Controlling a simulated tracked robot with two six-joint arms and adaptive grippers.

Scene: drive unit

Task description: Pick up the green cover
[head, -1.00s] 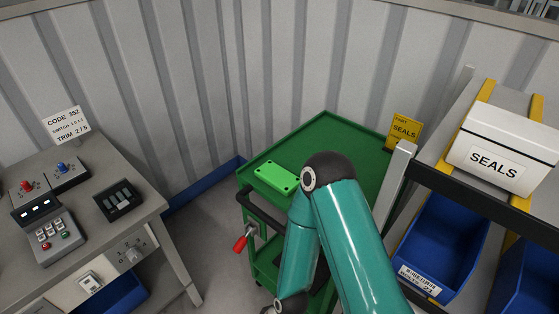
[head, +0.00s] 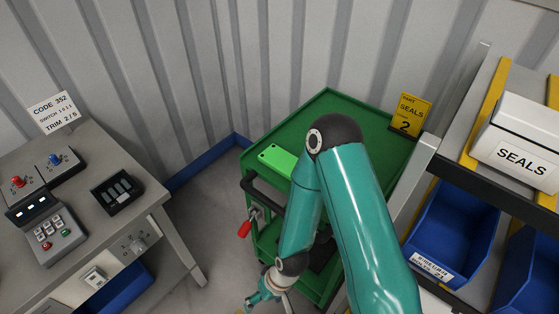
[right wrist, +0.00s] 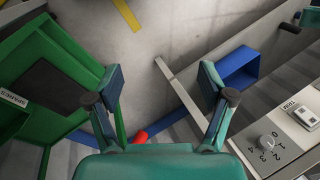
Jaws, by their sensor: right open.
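The green cover (head: 276,158) is a light green plate with small dark holes. It lies flat on the top of the darker green cart (head: 325,108), near the cart's left edge. My teal right arm hides part of the cover's right end. My right gripper (head: 268,297) hangs low in front of the cart, below and apart from the cover. In the right wrist view my right gripper (right wrist: 160,82) is open, with nothing between its fingers. I cannot make out the cover in that view. My left gripper is not in view.
A red-ended lever (head: 245,228) and a dark handle bar (head: 262,200) are on the cart's left side. A shelf with blue bins (head: 452,225) is on the right, a control bench (head: 120,235) on the left.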

